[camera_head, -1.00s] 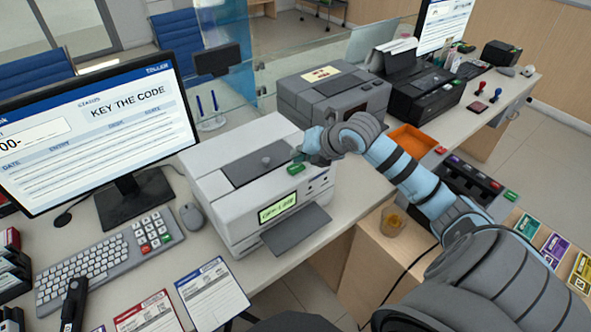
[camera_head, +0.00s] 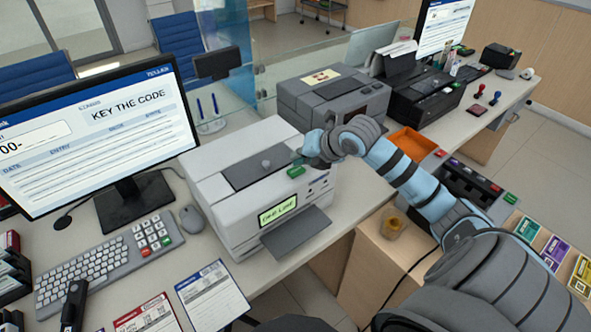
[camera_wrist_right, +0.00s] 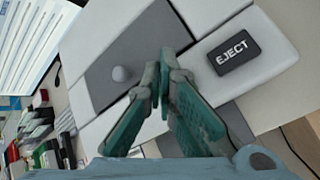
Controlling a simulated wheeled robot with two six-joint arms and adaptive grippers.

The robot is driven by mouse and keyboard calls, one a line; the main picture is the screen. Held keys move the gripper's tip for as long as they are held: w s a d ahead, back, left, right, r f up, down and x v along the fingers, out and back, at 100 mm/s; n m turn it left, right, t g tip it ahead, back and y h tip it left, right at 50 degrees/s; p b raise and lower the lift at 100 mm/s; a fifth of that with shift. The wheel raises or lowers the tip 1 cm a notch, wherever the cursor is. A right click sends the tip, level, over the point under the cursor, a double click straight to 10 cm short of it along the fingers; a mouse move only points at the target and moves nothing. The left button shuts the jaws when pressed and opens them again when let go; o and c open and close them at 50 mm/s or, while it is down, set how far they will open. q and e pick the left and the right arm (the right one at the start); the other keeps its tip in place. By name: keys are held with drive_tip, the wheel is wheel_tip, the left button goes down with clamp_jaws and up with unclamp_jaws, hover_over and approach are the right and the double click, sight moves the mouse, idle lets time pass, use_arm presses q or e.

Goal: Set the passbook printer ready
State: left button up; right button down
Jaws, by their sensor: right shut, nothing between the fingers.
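The passbook printer (camera_head: 228,165) is a white box on the counter with a dark grey top lid (camera_head: 262,160) and a small round knob on it. Its green display (camera_head: 278,210) seems to read "CARD LOOSE", though the letters are blurred. My left gripper is not in view.
A monitor (camera_head: 95,135) reading "KEY THE CODE" stands left, with a keyboard (camera_head: 95,265) and mouse (camera_head: 192,218). Printed slips (camera_head: 212,290) lie in front. A grey machine (camera_head: 335,100) stands behind the printer.

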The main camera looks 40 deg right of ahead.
sight(298, 169)
drive_tip(key=shift+f, duration=0.15)
drive_tip(key=shift+f+b, duration=0.3)
drive_tip(key=shift+b, duration=0.1)
drive_tip(key=shift+f+b, duration=0.4)
drive_tip(key=shift+f, duration=0.1)
idle(0.5)
drive_tip(key=shift+r, duration=0.1)
drive_tip(key=shift+r+p, duration=0.7)
drive_tip(key=shift+r, duration=0.15)
wheel_tip(298, 169, up, 5)
drive_tip(key=p, duration=0.4)
drive_tip(key=shift+r, duration=0.1)
drive_tip(key=shift+a, duration=0.1)
idle(0.6)
